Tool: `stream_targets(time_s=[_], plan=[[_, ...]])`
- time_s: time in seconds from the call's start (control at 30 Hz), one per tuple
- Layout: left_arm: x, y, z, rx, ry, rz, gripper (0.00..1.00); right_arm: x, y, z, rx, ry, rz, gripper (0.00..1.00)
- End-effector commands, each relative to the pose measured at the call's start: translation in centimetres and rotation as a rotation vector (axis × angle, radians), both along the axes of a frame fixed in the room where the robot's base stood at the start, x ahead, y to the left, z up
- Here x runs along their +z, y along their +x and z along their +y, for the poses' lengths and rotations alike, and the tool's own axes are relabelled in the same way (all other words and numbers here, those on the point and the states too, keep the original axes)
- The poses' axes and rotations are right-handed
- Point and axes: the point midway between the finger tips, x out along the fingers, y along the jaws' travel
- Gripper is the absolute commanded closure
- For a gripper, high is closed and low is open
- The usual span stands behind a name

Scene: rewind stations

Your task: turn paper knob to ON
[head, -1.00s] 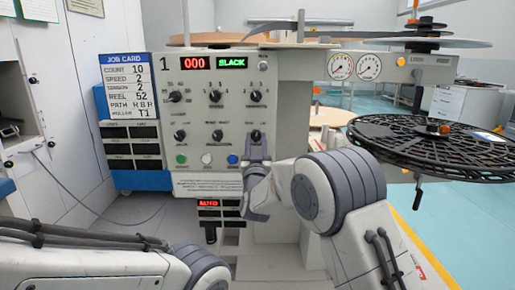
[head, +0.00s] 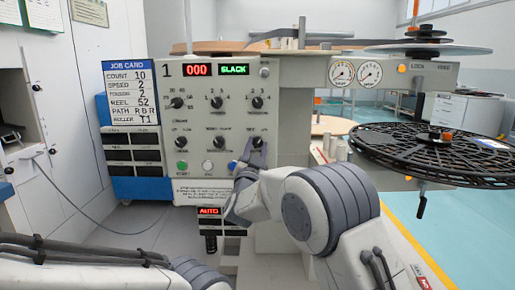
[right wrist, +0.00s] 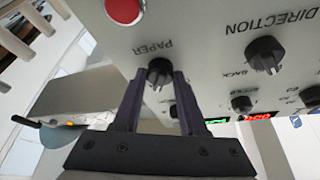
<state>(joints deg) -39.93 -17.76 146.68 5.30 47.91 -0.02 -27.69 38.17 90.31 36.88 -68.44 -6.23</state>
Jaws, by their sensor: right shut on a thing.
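The paper knob (right wrist: 160,72) is a small black dial on the grey panel, under the label PAPER, which appears upside down in the right wrist view. In the head view the knob (head: 257,142) is the lower right dial of the panel. My right gripper (right wrist: 159,78) has its two dark fingers around the knob, one on each side, shut on it. In the head view the right gripper (head: 254,149) covers part of the knob. The knob's ON mark cannot be read. My left gripper is out of the picture; only its arm shows at lower left.
The control panel (head: 215,72) carries several other black dials and push buttons below. A red button (right wrist: 123,10) is near the paper knob in the wrist view. A black reel (head: 400,155) stands out at right. A job card (head: 129,92) is at left.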

Motion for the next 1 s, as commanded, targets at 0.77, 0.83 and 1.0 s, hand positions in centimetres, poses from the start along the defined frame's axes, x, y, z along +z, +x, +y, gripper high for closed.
stream_targets(time_s=[0.77,0.83,1.0], plan=[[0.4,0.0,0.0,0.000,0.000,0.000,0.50,-0.5,-1.4,0.3,0.002,0.000,0.002,0.29],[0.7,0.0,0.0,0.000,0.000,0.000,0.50,-0.7,-2.5,0.5,0.003,-0.002,0.001,0.29],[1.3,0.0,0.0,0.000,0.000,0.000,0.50,-2.0,-5.7,1.0,0.003,-0.002,0.003,0.29]])
